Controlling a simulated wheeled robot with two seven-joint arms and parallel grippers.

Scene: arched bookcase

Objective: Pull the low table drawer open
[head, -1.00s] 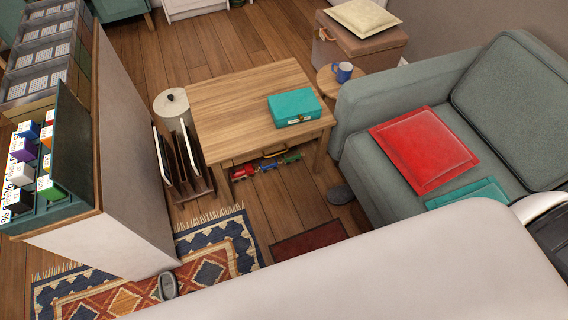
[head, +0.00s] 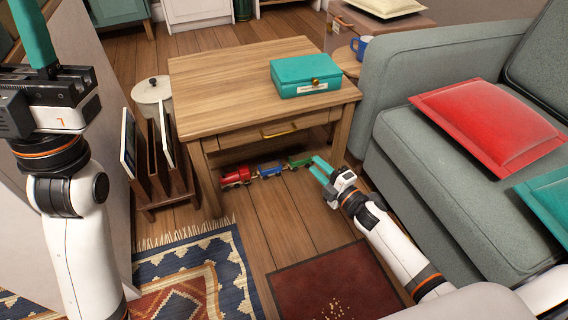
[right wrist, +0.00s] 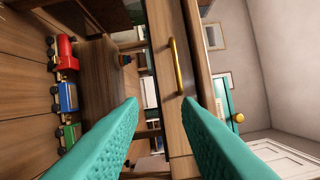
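The low wooden table (head: 235,85) stands mid-frame in the head view. Its drawer (head: 238,141) looks closed, with a brass bar handle (head: 280,131) on the front. My right gripper (head: 316,165) is in front of the table, low and right of the handle. In the right wrist view my right gripper (right wrist: 161,103) has its teal fingers apart and nothing between them. The handle (right wrist: 175,66) lies ahead of the fingertips there, apart from them. My left gripper (head: 36,40) is raised at the upper left; its teal fingers overlap in view, so its opening is unclear.
A teal box (head: 305,75) sits on the tabletop. A toy train (head: 268,169) is on the floor under the table. A wooden rack (head: 152,165) stands left, a grey sofa (head: 425,130) right. A dark red mat (head: 335,285) lies on the floor in front.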

